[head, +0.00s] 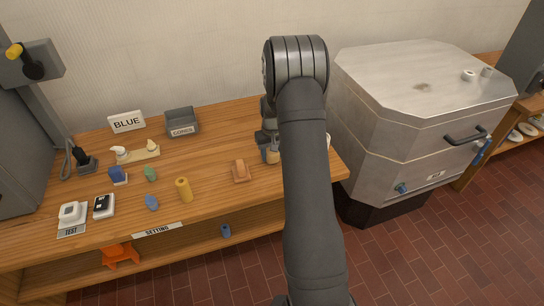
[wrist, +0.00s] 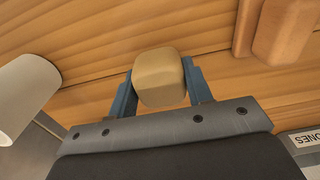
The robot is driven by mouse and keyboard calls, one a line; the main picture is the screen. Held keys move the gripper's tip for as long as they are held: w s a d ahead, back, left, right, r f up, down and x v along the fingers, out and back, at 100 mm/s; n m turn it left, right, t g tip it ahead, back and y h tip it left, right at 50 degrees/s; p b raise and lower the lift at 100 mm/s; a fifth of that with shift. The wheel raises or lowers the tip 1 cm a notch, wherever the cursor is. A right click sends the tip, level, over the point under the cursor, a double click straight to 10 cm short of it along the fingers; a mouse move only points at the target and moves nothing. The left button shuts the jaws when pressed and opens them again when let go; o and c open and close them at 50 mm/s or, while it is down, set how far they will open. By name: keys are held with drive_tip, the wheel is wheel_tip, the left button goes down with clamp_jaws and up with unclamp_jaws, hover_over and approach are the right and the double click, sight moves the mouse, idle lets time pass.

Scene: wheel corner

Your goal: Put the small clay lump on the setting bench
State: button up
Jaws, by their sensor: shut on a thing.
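The small clay lump (wrist: 159,78) is tan with rounded edges. It sits between the two blue fingers of my gripper (wrist: 160,88), which is shut on it. In the head view the lump (head: 272,156) shows small beside my arm, over the right part of the setting bench. The setting bench (head: 215,150) is a wooden top with a "SETTING" label on its front edge. I cannot tell whether the lump touches the wood. My arm hides part of the bench's right end.
A white cylinder (wrist: 25,95) is close by in the wrist view. A large metal kiln (head: 410,120) stands right.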

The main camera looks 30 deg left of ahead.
drive_tip(key=shift+f, duration=0.8)
drive_tip(key=shift+f, duration=0.1)
drive_tip(key=o, duration=1.1)
wheel_tip(320, 180, up, 12)
drive_tip(key=shift+r, duration=0.1)
wheel_tip(320, 180, down, 12)
drive_tip(key=shift+f, duration=0.2)
drive_tip(key=shift+r, duration=2.15)
